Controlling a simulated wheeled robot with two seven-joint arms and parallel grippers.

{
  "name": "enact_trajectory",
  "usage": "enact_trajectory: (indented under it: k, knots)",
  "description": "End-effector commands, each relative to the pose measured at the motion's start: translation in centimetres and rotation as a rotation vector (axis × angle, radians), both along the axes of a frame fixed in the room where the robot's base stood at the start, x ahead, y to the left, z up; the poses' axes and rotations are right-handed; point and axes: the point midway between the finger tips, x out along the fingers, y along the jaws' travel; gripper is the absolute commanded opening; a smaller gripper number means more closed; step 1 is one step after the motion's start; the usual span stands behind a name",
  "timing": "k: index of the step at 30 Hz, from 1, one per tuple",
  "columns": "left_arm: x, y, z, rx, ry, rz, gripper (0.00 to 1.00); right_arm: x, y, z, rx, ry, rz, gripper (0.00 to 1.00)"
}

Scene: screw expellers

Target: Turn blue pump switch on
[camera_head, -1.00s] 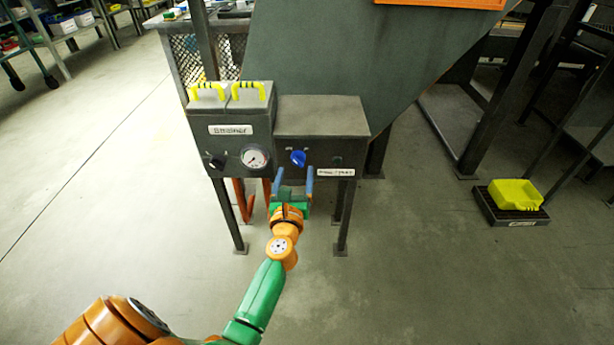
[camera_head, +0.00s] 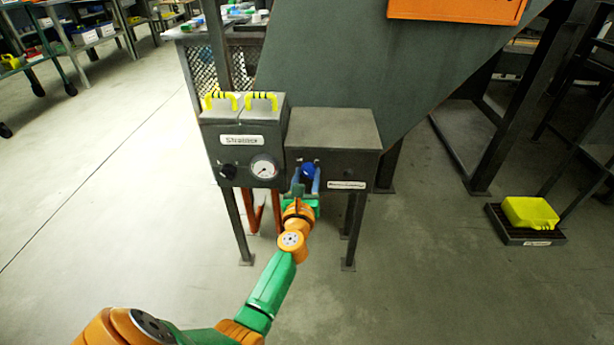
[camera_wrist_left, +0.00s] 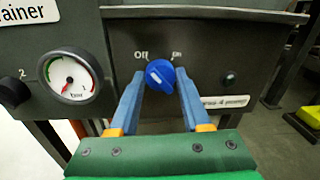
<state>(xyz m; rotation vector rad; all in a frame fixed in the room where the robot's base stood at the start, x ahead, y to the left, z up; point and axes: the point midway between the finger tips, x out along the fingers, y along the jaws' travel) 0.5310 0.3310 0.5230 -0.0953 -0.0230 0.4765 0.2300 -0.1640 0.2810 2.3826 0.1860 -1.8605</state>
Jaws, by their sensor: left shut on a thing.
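The blue pump switch (camera_head: 307,172) is a round knob on the front of the dark grey control box (camera_head: 331,132). In the left wrist view the blue switch (camera_wrist_left: 160,73) sits below the labels "Off" on its left and "On" on its right. A white mark shows on the left part of its face, on the "Off" side. My left gripper (camera_head: 306,182) comes from below and in front. In the left wrist view its blue fingers (camera_wrist_left: 160,82) lie on either side of the switch, shut on it. My right gripper is not in view.
The strainer box (camera_head: 238,143) with yellow handles, a black knob (camera_head: 228,171) and a gauge (camera_head: 264,167) adjoins on the left. A small round fitting (camera_wrist_left: 229,79) lies right of the switch. A yellow container (camera_head: 529,212) sits on a floor tray at right. Floor in front is clear.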

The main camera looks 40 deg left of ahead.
Motion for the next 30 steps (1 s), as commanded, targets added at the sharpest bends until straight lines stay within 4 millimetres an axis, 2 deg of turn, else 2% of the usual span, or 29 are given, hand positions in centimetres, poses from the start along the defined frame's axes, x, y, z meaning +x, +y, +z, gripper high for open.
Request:
enact_trajectory:
  k: [2,10,24,30]
  knots:
    - [0.0,0.0,0.0,0.015,0.011,0.000,0.00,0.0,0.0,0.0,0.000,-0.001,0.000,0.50]
    - [0.0,-0.1,0.2,0.146,0.095,0.000,0.00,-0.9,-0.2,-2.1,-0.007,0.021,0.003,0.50]
    - [0.1,-0.2,0.2,0.525,0.326,-0.001,0.00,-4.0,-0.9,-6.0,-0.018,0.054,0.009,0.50]
    - [0.1,-0.3,0.2,0.687,0.426,-0.002,0.00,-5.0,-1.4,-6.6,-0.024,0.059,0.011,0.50]
